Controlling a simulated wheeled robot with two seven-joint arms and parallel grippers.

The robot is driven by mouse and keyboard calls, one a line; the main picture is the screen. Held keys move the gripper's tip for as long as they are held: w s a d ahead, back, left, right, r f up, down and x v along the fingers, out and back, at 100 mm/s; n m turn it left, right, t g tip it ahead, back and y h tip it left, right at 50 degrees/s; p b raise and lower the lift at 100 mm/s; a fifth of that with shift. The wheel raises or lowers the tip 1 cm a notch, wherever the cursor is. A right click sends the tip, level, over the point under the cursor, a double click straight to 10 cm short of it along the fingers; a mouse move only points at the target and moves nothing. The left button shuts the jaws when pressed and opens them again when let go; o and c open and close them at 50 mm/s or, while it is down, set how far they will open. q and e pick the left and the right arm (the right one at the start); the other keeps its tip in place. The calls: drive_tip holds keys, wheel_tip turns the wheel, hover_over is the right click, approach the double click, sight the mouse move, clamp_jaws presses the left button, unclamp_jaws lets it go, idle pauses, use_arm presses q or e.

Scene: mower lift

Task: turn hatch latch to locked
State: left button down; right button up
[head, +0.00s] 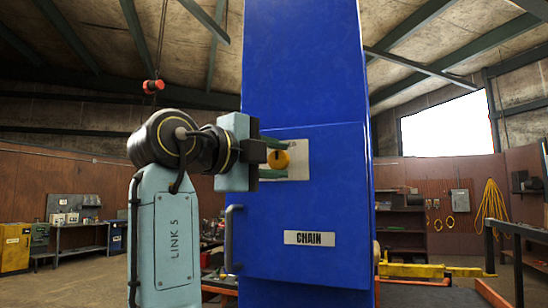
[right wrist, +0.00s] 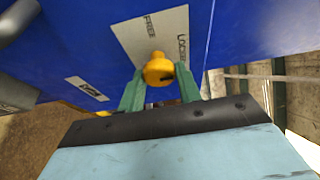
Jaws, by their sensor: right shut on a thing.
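The hatch latch is a round yellow knob (head: 279,160) with a dark mark on it, on a pale plate (head: 301,150) on a blue column. In the right wrist view the knob (right wrist: 158,70) sits between the green fingers of my right gripper (right wrist: 160,88), which is shut on it. The plate there (right wrist: 145,35) reads FREE on the left and what looks like LOCKED on the right. I cannot tell for sure which word the knob points to. In the head view my right gripper (head: 271,158) reaches the knob from the left. My left gripper is not in view.
The blue hatch door has a bar handle (head: 232,240) at its left and a CHAIN label (head: 309,238) below the latch. A yellow floor machine part (head: 412,269) lies at the right. Shelves and benches stand at the back walls.

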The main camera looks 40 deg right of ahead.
idle(0.4)
drive_tip(key=o, duration=1)
drive_tip(key=s+a+b, duration=0.1)
drive_tip(key=a+b, duration=0.1)
drive_tip(key=a, duration=1.1)
drive_tip(key=shift+a, duration=0.2)
